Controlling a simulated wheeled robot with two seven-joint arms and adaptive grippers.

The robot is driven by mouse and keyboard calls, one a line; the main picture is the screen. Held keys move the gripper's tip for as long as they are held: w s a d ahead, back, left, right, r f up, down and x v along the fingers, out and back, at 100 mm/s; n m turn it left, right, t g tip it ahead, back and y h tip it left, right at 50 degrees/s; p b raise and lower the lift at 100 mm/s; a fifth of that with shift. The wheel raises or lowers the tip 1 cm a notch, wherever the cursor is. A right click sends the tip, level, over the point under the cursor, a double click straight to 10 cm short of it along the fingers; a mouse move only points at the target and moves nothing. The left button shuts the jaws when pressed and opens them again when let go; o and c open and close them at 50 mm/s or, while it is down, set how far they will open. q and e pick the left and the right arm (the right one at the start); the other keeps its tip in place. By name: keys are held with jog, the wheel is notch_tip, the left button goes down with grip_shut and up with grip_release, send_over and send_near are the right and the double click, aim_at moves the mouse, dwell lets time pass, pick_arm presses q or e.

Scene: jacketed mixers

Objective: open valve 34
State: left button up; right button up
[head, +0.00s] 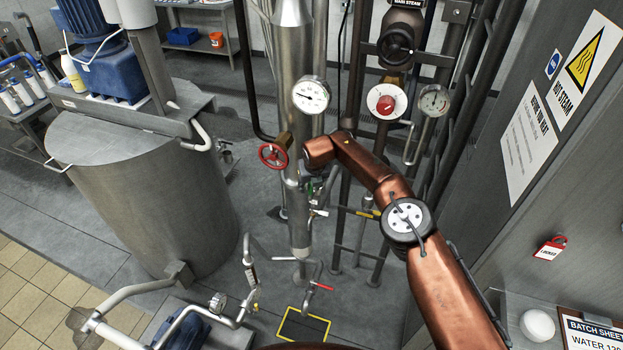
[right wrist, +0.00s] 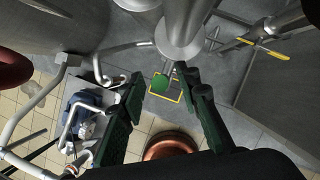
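No label reading 34 can be made out, so I cannot tell which valve is 34. My right gripper (head: 318,190) is by the steel column, partly hidden behind my copper wrist. In the right wrist view its two dark green fingers (right wrist: 165,78) are apart. A small round green knob (right wrist: 160,84) appears between the fingertips; whether they touch it is unclear. A red handwheel (head: 273,156) sits left of the wrist on the column. A black handwheel (head: 396,45) is under the main steam sign. A red-handled lever (head: 323,287) is low down. My left gripper is out of view.
The steel column (head: 298,215) stands close beside the wrist. A yellow handle (head: 367,213) sticks out to the right; it also shows in the wrist view (right wrist: 262,48). A large steel vessel (head: 140,190) is at left. A grey wall panel (head: 470,215) bounds the right.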

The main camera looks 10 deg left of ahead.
jog(key=v, duration=1)
jog(key=shift+s+r, duration=0.2)
jog(key=shift+r, duration=0.05)
